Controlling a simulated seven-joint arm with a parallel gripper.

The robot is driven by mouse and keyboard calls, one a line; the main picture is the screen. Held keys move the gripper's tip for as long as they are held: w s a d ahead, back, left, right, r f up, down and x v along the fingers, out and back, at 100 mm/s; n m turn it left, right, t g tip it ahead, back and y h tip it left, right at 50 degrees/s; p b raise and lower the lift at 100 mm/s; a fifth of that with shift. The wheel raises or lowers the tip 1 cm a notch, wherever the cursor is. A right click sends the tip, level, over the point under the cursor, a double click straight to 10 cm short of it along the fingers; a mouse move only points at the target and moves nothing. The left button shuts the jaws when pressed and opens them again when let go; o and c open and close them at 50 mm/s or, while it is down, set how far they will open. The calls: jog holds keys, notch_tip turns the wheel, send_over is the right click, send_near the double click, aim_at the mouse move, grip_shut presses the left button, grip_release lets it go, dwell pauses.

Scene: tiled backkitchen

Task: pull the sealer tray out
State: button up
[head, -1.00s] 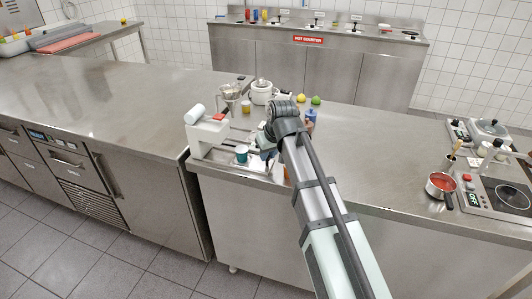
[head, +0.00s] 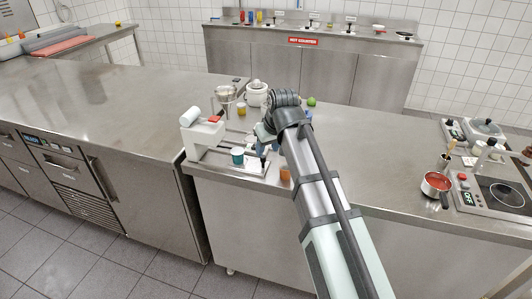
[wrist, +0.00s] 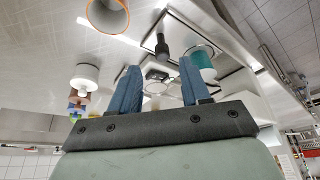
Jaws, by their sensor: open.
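The sealer (head: 203,135) is a white machine with a white roll and a red part on top, at the counter's front left corner. Its flat tray (head: 252,168) lies low at the machine's right side, by a teal cup (head: 237,156). In the wrist view a black upright knob (wrist: 162,46) stands on a thin-edged plate, beside the teal cup (wrist: 203,58). My gripper (wrist: 157,78) is open, its blue fingers apart with nothing held between them.
A white pot (head: 257,94) and a metal funnel-like vessel (head: 226,94) stand behind.

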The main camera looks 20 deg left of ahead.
jog(key=v, duration=0.9)
jog(key=s+a+f+n+g+y, duration=0.1)
jog(key=s+a+f, duration=0.3)
jog(key=a+f, duration=0.4)
jog(key=s+a+f+n+g+y, duration=0.15)
jog(key=s+a+f, duration=0.3)
jog(key=f, duration=0.55)
notch_tip(320, 180, down, 11)
jog(key=s+g, duration=0.1)
jog(key=s, duration=0.1)
jog(key=s+d+f+m+g+h, duration=0.1)
jog(key=s+d+f+m+h, duration=0.15)
jog(key=d+f, duration=1)
jog(key=s+d+f+m+g+h, duration=0.15)
jog(key=d+f+m, duration=0.25)
jog(key=d+f, duration=0.9)
jog(key=s+d+f+m+g, duration=0.1)
jog(key=s+d+f, duration=0.3)
jog(key=s+d, duration=0.3)
jog(key=s+d+f+m+g+h, duration=0.1)
jog(key=s+d+f, duration=0.3)
jog(key=s+d, duration=0.4)
jog(key=s+d+f+m+g, duration=0.2)
jog(key=s+d+f+m, duration=0.1)
jog(key=s+d, duration=0.4)
jog(key=shift+s+d+f+h, duration=0.35)
jog(key=shift+s+d+f, duration=0.05)
jog(key=shift+d, duration=0.1)
